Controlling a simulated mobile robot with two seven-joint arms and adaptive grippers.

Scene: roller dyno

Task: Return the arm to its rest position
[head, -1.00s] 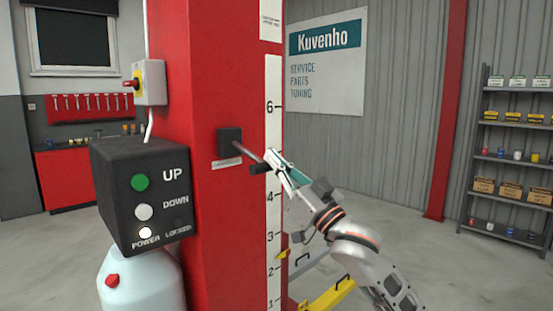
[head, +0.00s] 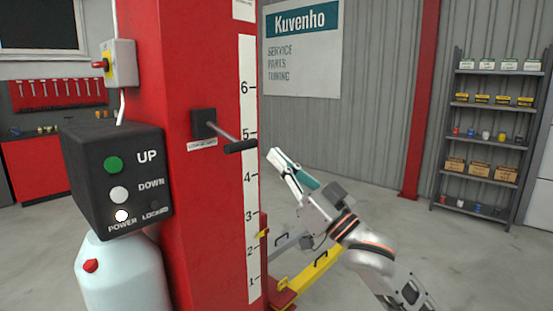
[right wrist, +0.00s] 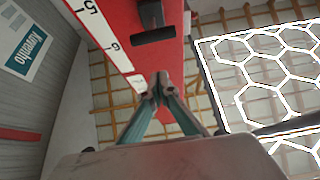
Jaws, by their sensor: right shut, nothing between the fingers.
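My right gripper (head: 273,157) is in the head view, right of the red column, with its arm coming in from the lower right. Its fingers are shut with nothing between them, and they also show meeting in the right wrist view (right wrist: 160,88). The fingertips are apart from the black handle (head: 241,146) of a lever, a little right of it and lower. The lever sticks out from a black block (head: 204,123) on the column. The handle also shows in the right wrist view (right wrist: 153,36), beyond the fingertips. My left gripper is not in view.
The red column (head: 180,60) bears a white number scale (head: 247,200). A black control box (head: 115,185) and a white tank (head: 125,275) stand left. A yellow lift arm (head: 322,266) is low behind my arm. Shelves (head: 490,130) stand far right; floor between is clear.

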